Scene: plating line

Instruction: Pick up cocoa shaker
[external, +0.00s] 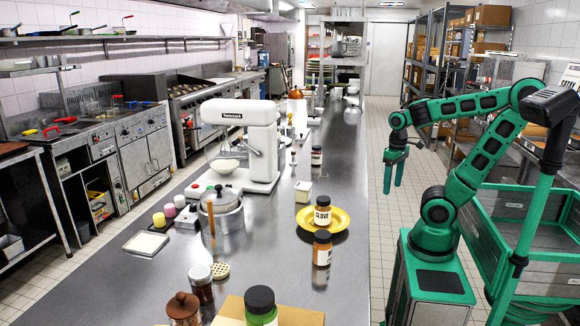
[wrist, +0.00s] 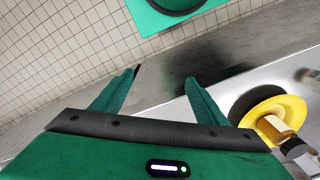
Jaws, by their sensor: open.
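No label reading cocoa is legible, so I cannot tell for certain which container is the cocoa shaker. A small jar with dark brown contents and a pale lid (external: 201,284) stands at the near left of the steel counter and may be it. My gripper (external: 393,184) hangs fingers down over the aisle, right of the counter and well apart from the jars. In the wrist view my gripper (wrist: 162,78) is open, with nothing between its fingers.
A clove jar (external: 322,212) stands on a yellow plate (external: 340,222); an orange-labelled jar (external: 322,250) stands in front. A green jar (external: 261,308), copper-lidded jar (external: 183,308), steel pot (external: 222,215) and white mixer (external: 240,112) share the counter (external: 345,185).

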